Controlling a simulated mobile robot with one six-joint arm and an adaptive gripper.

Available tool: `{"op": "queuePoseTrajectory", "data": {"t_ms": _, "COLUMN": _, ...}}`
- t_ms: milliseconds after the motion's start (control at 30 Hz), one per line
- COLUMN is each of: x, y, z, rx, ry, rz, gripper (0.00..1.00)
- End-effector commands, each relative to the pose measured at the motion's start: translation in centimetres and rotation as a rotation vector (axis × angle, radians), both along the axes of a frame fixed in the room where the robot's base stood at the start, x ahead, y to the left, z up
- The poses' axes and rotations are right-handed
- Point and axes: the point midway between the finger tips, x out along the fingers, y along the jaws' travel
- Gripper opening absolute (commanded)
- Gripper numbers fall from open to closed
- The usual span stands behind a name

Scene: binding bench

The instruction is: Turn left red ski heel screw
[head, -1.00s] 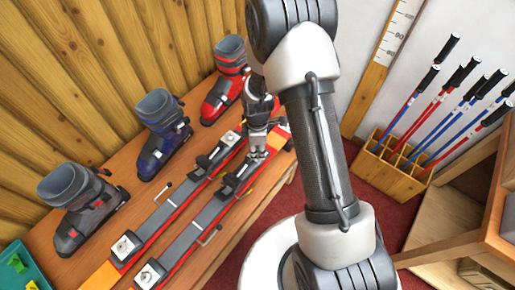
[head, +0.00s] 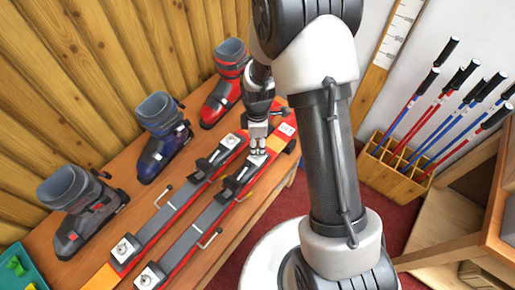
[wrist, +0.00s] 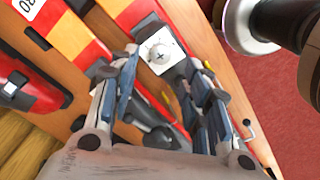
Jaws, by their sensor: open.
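Two red skis with orange bands lie side by side on the wooden bench, one nearer the boots (head: 190,193) and one nearer the front edge (head: 195,240). My gripper (head: 257,153) hangs over the far end of the front ski, pointing down and hiding part of it. In the wrist view my gripper (wrist: 170,90) is open and empty. A white plate with a cross-slot screw (wrist: 160,52) shows ahead, between and beyond the fingertips. I cannot tell if the fingers touch anything.
A grey boot (head: 80,205), a blue boot (head: 163,135) and a red boot (head: 225,88) stand along the wall side. White screw plates (head: 126,247) sit at the skis' near ends. A pole rack (head: 395,170) stands on the right floor. A teal tray (head: 20,265) is lower left.

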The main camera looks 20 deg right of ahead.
Motion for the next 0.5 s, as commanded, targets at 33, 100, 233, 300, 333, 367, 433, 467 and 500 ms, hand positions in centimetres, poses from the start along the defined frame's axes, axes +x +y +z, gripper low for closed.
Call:
{"op": "queuePoseTrajectory", "data": {"t_ms": 33, "x": 0.1, "y": 0.0, "z": 0.7, "rx": 0.000, "ry": -0.003, "rz": 0.000, "gripper": 0.43}}
{"op": "queuePoseTrajectory", "data": {"t_ms": 100, "x": 0.0, "y": 0.0, "z": 1.4, "rx": -0.001, "ry": -0.002, "rz": 0.000, "gripper": 0.43}}
{"op": "queuePoseTrajectory", "data": {"t_ms": 233, "x": 0.0, "y": 0.0, "z": 2.2, "rx": 0.000, "ry": 0.000, "rz": 0.000, "gripper": 0.43}}
{"op": "queuePoseTrajectory", "data": {"t_ms": 300, "x": 0.0, "y": 0.0, "z": 2.3, "rx": 0.000, "ry": 0.001, "rz": 0.000, "gripper": 0.43}}
{"op": "queuePoseTrajectory", "data": {"t_ms": 333, "x": 0.0, "y": 0.0, "z": 2.3, "rx": 0.000, "ry": 0.001, "rz": 0.000, "gripper": 0.43}}
{"op": "queuePoseTrajectory", "data": {"t_ms": 367, "x": 0.0, "y": 0.0, "z": 2.3, "rx": 0.000, "ry": 0.001, "rz": 0.000, "gripper": 0.43}}
{"op": "queuePoseTrajectory", "data": {"t_ms": 433, "x": 0.0, "y": 0.0, "z": 2.3, "rx": 0.000, "ry": 0.001, "rz": 0.000, "gripper": 0.43}}
{"op": "queuePoseTrajectory", "data": {"t_ms": 467, "x": 0.0, "y": 0.0, "z": 2.3, "rx": 0.000, "ry": 0.001, "rz": 0.000, "gripper": 0.43}}
{"op": "queuePoseTrajectory", "data": {"t_ms": 500, "x": 0.0, "y": 0.0, "z": 2.3, "rx": 0.000, "ry": 0.001, "rz": 0.000, "gripper": 0.43}}
